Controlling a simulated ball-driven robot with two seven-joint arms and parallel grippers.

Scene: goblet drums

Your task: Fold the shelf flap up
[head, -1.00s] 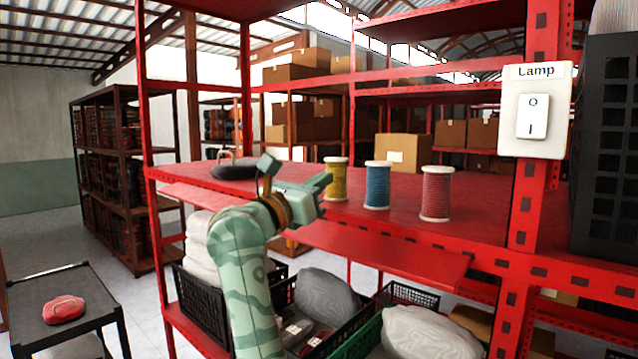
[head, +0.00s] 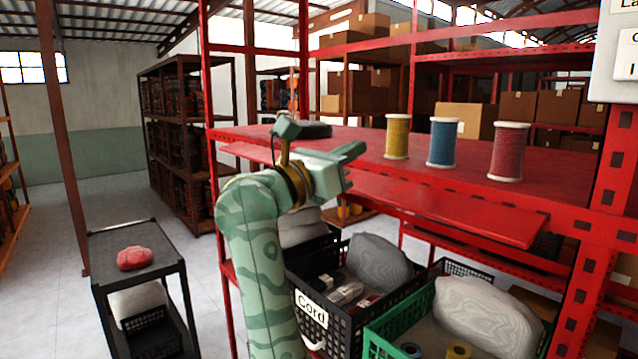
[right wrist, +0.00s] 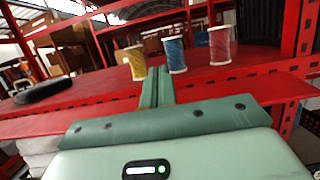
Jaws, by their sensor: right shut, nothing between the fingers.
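The shelf flap (head: 450,205) is a long red panel along the front edge of the red shelf (head: 560,190). It sticks out towards me, roughly level and a little below the shelf top. My right gripper (head: 352,152) is shut and empty, over the middle of the flap, and hides part of it. In the right wrist view its fingers (right wrist: 158,77) are together, pointing at the shelf, with the flap (right wrist: 275,90) showing on both sides. I cannot tell whether it touches the flap. My left gripper is not in view.
Yellow (head: 397,137), blue (head: 442,142) and red (head: 508,152) spools stand on the shelf, with a dark round object (head: 314,130) at its left. Crates with sacks (head: 380,262) stand below the flap. A black cart (head: 140,258) is at left. A switch (head: 626,62) is at upper right.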

